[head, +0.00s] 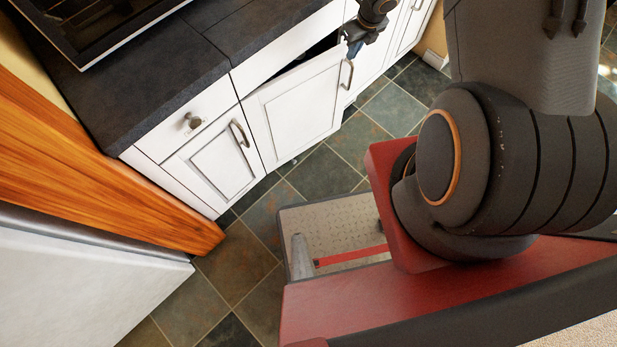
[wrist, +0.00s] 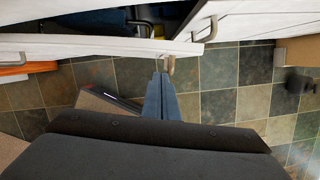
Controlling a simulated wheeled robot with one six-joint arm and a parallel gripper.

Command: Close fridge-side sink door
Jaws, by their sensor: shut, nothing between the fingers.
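The fridge-side sink door (head: 297,108) is a white panel standing partly open, with a dark gap behind its top edge. Its metal handle (head: 347,76) is near its right edge. In the wrist view the door's top edge (wrist: 90,46) crosses the upper left, and the handle (wrist: 171,65) sticks out near its right end. My gripper (head: 353,48) is at the door's upper right corner, on the handle side. In the wrist view its blue-grey fingers (wrist: 160,76) are together and empty, just beside the handle. I cannot tell whether they touch the door or handle.
A neighbouring white sink door (wrist: 250,25) is to the right. A cabinet door (head: 213,163) under a drawer is shut at left. The dark countertop (head: 160,90) is above. A wooden panel (head: 90,165) and white fridge (head: 80,285) stand lower left. Tiled floor (head: 240,270) is clear in front.

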